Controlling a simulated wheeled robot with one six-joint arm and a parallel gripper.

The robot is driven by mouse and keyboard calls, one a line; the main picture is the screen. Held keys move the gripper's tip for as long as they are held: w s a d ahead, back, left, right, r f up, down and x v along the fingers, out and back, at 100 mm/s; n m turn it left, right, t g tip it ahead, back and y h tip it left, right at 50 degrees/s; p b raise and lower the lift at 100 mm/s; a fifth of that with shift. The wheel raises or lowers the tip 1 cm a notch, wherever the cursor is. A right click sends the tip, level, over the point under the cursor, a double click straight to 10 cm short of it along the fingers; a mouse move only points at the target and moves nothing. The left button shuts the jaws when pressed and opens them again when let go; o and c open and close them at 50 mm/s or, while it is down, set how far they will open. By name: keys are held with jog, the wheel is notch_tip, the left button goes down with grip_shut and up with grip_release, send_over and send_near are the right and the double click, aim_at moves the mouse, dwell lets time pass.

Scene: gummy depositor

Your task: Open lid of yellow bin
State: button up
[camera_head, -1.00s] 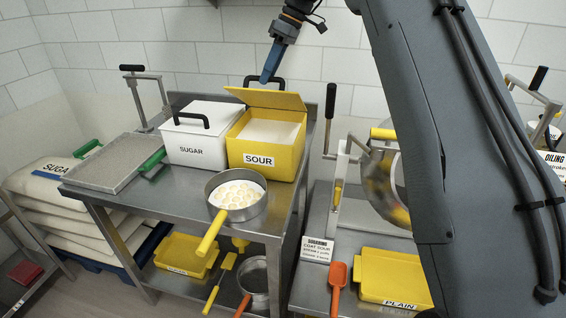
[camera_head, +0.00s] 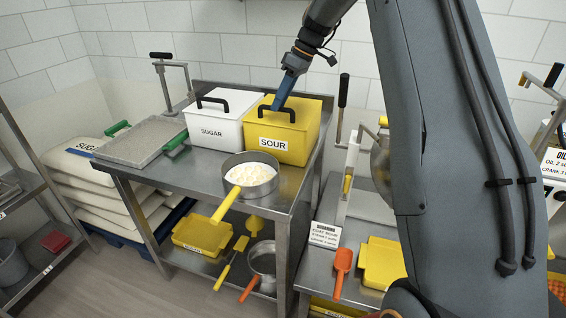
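The yellow bin labelled SOUR (camera_head: 290,145) stands on the steel table. Its yellow lid (camera_head: 308,107) lies over the top and looks closed, with a black handle (camera_head: 265,117) on it. My gripper (camera_head: 277,107), with blue fingers, reaches down from above to the handle. Its fingertips overlap the handle; I cannot tell whether they grip it or only touch it. The inside of the bin is hidden.
The white SUGAR bin (camera_head: 214,131) stands close on the left. A pot of pale contents (camera_head: 251,178) with a yellow handle sits in front. A grey tray (camera_head: 142,142) lies farther left. A lever post (camera_head: 342,105) rises to the right.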

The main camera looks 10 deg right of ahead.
jog(key=shift+r, duration=0.1)
jog(key=b+v, duration=0.3)
jog(key=v, duration=0.4)
jog(key=s+a+f+m+h+b, duration=0.3)
jog(key=s+f+m, duration=0.4)
jog(key=s+f, duration=0.8)
jog(key=s, duration=0.4)
jog(key=shift+s+a+f+m+h, duration=0.2)
jog(key=shift+f+m+h, duration=0.1)
jog(key=shift+m, duration=0.1)
